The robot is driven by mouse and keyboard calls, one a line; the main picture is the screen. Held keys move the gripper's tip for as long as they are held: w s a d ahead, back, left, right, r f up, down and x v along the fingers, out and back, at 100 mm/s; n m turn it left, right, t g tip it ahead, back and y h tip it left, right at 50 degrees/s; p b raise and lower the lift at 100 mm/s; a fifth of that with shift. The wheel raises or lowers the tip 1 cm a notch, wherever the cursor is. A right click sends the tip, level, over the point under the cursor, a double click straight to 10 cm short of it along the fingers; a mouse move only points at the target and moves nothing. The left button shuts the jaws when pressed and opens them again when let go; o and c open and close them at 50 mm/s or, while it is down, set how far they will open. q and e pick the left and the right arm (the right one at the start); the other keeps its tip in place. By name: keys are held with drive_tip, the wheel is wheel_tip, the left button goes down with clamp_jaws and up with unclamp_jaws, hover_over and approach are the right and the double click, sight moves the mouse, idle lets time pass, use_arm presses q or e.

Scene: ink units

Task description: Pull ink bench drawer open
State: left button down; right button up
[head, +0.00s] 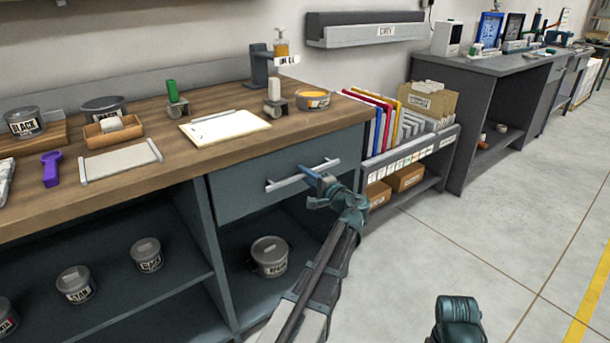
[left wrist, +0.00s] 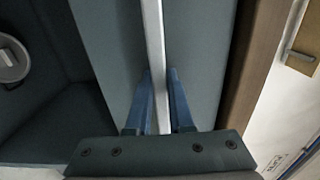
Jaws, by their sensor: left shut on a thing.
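The ink bench drawer (head: 240,188) is a grey-blue front below the wooden bench top, at the middle of the head view. It sits nearly flush with the bench. Its pale bar handle (head: 285,182) runs across the front. My left gripper (head: 314,178) is at the right part of the handle. In the left wrist view, its two blue fingers (left wrist: 162,98) lie on either side of the handle bar (left wrist: 154,40), shut on it. A dark green part of my right arm (head: 458,318) shows at the bottom; its fingers are not visible.
The wooden bench top (head: 165,190) carries a clipboard (head: 225,127), ink tins and tools. An open shelf below the drawer holds a tin (head: 269,256). A rack of folders (head: 415,145) stands right of the bench. The floor (head: 440,250) at right is clear.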

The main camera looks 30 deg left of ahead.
use_arm(q)
drive_tip(key=shift+d, duration=0.1)
idle(0.7)
drive_tip(key=v, duration=2.6)
drive_tip(key=shift+s+d, duration=0.2)
use_arm(e)
drive_tip(key=shift+s+d, duration=0.25)
drive_tip(key=shift+d, duration=0.3)
drive_tip(key=shift+s+d, duration=0.2)
drive_tip(key=shift+d, duration=0.3)
use_arm(q)
drive_tip(key=shift+f, duration=0.1)
drive_tip(key=c, duration=0.8)
unclamp_jaws()
